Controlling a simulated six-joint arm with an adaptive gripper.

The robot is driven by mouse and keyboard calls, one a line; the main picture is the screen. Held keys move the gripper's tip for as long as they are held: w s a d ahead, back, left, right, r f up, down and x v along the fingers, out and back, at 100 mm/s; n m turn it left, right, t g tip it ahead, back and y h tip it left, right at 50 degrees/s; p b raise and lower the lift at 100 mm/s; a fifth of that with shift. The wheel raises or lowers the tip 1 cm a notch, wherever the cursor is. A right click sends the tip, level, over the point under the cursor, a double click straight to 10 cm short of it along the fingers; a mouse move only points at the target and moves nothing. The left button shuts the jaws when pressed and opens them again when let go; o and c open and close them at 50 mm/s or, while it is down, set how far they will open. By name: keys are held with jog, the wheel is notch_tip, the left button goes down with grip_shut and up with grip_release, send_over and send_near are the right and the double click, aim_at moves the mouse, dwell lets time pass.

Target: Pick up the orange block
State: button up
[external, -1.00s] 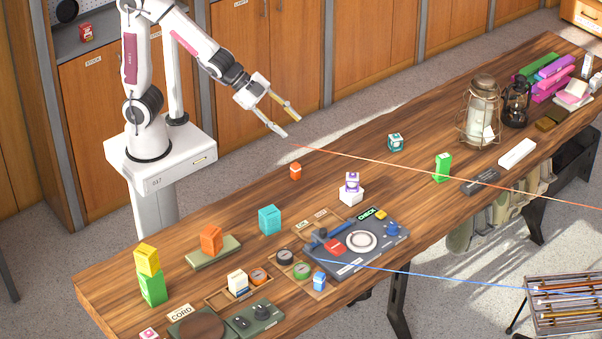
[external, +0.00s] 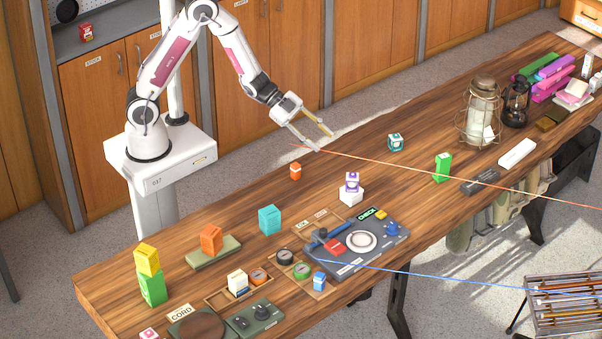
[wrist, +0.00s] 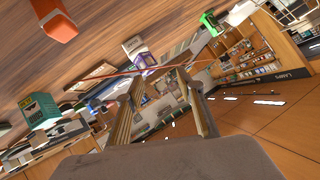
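A small orange block (external: 295,171) stands alone near the back edge of the table in the external view. A larger orange block (external: 211,241) sits on a flat green tray (external: 228,251) further left. My gripper (external: 325,143) is open and empty, above the table's back edge, to the right of and higher than the small block. In the wrist view, my open fingers (wrist: 163,112) have nothing between them. An orange block (wrist: 54,20) shows at the top left there, partly cut off; I cannot tell for sure which one.
A teal block (external: 270,219), a purple-and-white block (external: 351,182) on a white one, and a teal-and-white block (external: 395,142) stand nearby. A control panel (external: 345,265) lies at the front. Thin orange and blue lines cross the view. The wood around the small orange block is clear.

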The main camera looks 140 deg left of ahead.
jog(key=s+f+t, duration=0.1)
jog(key=s+f, duration=0.1)
jog(key=s, duration=0.1)
jog(key=s+a+f+t+h, duration=0.1)
jog(key=s+f, duration=0.1)
jog(key=f, duration=0.1)
jog(key=s+f+n+t, duration=0.1)
jog(key=s+f+t, duration=0.1)
jog(key=s, duration=0.1)
jog(key=shift+s+a+f+h, duration=0.25)
jog(key=shift+s+h, duration=0.05)
jog(key=shift+s, duration=0.05)
jog(key=t+h, duration=0.2)
send_near(293, 164)
jog(key=w, duration=0.1)
jog(key=w+a, duration=0.1)
jog(key=shift+w+a+f+n, duration=0.2)
jog(key=shift+w+f+n, duration=0.15)
jog(key=shift+w+n, duration=0.05)
jog(key=shift+w, duration=1.3)
jog(key=shift+w+d+f, duration=0.1)
jog(key=shift+w+d, duration=0.05)
jog(key=shift+w, duration=0.55)
jog(key=shift+w+d, duration=0.2)
jog(key=shift+w, duration=1.7)
